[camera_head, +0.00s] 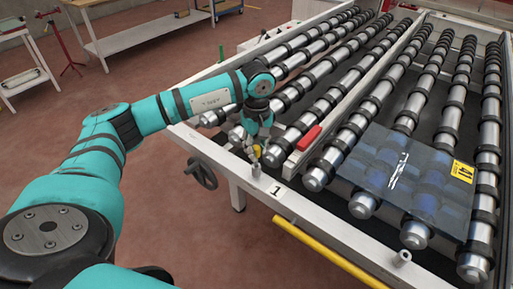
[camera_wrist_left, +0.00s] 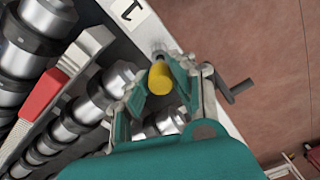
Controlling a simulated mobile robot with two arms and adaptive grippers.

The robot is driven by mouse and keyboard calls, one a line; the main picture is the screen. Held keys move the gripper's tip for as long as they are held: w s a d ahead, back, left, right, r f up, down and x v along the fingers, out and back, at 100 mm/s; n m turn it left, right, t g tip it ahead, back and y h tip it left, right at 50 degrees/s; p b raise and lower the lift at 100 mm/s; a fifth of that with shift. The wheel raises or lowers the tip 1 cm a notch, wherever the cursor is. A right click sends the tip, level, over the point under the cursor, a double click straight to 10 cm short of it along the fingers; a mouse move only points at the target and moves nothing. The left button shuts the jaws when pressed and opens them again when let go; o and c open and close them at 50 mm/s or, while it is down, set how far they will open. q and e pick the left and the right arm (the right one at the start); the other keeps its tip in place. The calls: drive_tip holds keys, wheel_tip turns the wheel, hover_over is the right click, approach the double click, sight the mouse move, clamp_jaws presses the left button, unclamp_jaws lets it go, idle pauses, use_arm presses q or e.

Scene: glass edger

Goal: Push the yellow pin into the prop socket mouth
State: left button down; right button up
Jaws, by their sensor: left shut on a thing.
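The yellow pin (camera_head: 257,149) is between the fingers of my left gripper (camera_head: 256,154), at the front-left corner of the roller table. In the left wrist view the yellow pin (camera_wrist_left: 160,78) shows its rounded end, with the fingers shut on it from both sides. The prop socket (camera_head: 256,169) is a small grey stub on the white frame, right below the fingers and beside the "1" label (camera_head: 276,190). I cannot tell whether the pin's far end is inside the mouth. My right gripper is not in view.
A red block (camera_head: 309,138) sits on a white rail right of the gripper. A glass pane (camera_head: 408,180) lies on the rollers farther right. A black handwheel (camera_head: 202,173) sticks out left below the frame. Another grey stub (camera_head: 402,258) stands on the front edge.

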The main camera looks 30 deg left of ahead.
sight(257, 163)
use_arm(q)
drive_tip(key=shift+f+b, duration=1.95)
drive_tip(key=shift+f, duration=0.3)
drive_tip(key=c, duration=1)
unclamp_jaws()
wheel_tip(257, 163, up, 12)
drive_tip(key=shift+r, duration=0.1)
